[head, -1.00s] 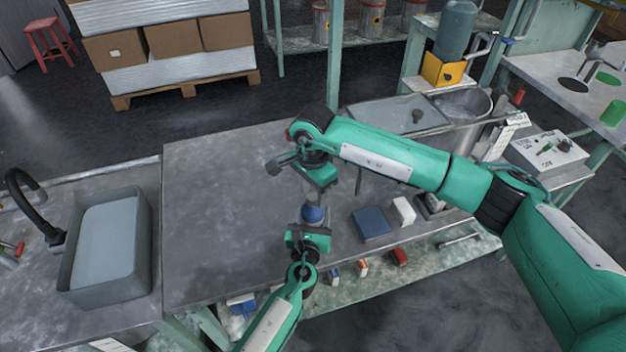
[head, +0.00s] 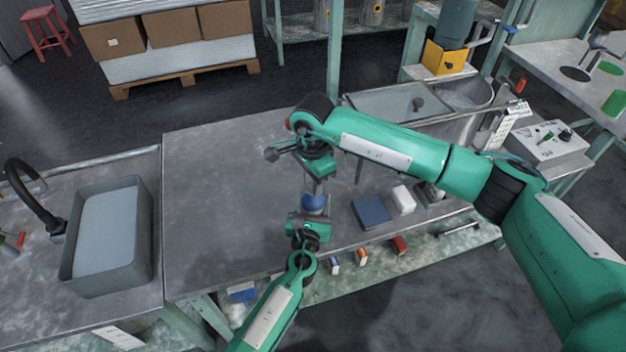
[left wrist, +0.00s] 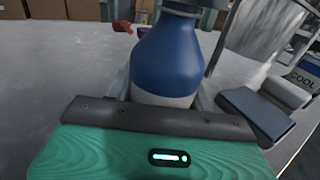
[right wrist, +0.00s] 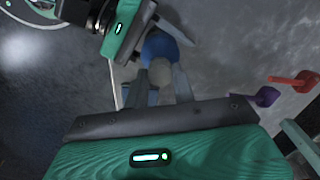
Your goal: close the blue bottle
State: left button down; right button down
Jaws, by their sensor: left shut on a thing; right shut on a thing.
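The blue bottle (head: 314,203) stands upright over the front part of the metal table. In the left wrist view the bottle (left wrist: 168,55) has a blue body with a pale lower band; its top is cut off. My left gripper (head: 310,217) is shut on it from the front. My right gripper (head: 318,186) is directly above the bottle, pointing down. In the right wrist view its fingers are shut on a small grey-white piece, seemingly the cap (right wrist: 160,84), in line with the bottle (right wrist: 160,46). Whether cap and bottle neck touch is unclear.
A dark blue box (head: 371,213) and a white block (head: 403,199) lie right of the bottle. A grey basin (head: 105,284) stands at the left. The table's left half (head: 225,210) is clear. Small items sit on a lower shelf in front.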

pick_arm(q)
jog(key=shift+a, duration=0.1)
pick_arm(e)
jog(key=m, duration=0.4)
jog(key=shift+s+m, duration=0.1)
jog(key=shift+m, duration=0.3)
jog(key=m, duration=0.6)
jog(key=c, duration=1.1)
grip_release()
notch_tip(320, 180, up, 12)
jog(key=shift+f, duration=0.1)
